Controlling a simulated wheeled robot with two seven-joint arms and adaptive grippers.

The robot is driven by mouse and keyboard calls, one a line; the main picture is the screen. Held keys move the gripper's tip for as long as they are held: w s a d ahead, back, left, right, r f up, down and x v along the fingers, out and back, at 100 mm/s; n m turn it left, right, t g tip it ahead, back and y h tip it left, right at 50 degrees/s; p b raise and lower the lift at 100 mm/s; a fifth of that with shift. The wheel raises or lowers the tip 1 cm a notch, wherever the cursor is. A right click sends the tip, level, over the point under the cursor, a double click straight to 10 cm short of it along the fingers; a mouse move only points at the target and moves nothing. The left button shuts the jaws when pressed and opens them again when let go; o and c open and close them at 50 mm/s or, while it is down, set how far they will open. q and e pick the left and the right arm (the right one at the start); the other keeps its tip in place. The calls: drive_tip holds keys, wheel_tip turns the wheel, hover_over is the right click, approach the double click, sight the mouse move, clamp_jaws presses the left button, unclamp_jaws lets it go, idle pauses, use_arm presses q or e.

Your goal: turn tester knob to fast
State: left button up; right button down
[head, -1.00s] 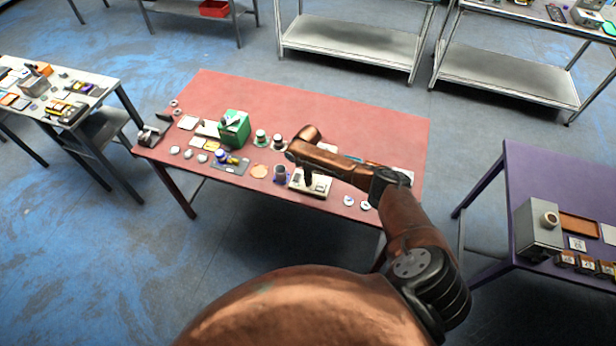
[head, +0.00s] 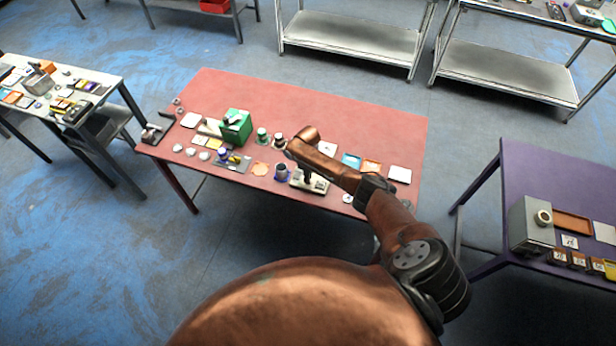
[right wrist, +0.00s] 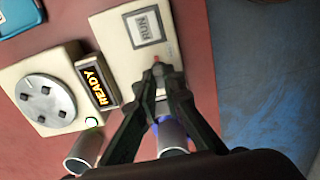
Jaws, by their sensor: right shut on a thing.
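The tester (head: 322,186) is a cream box near the front edge of the red table. In the right wrist view its cream panel (right wrist: 127,62) carries a framed label (right wrist: 149,27), seen upside down. My right gripper (right wrist: 160,76) points at this panel, its dark fingers closed together on a small knob; only a red tip (right wrist: 156,59) of it shows, the rest hidden by the fingers. Its setting cannot be read. In the head view the right gripper (head: 307,178) is small above the tester. My left gripper is not in view.
A grey cup (head: 282,171) stands left of the tester. A green box (head: 236,126) stands farther left. The table's back is clear.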

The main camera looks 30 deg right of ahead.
drive_tip(key=shift+w+r, duration=0.1)
idle(0.3)
drive_tip(key=c, duration=2)
unclamp_jaws()
drive_tip(key=shift+c, duration=0.2)
wheel_tip(320, 180, up, 12)
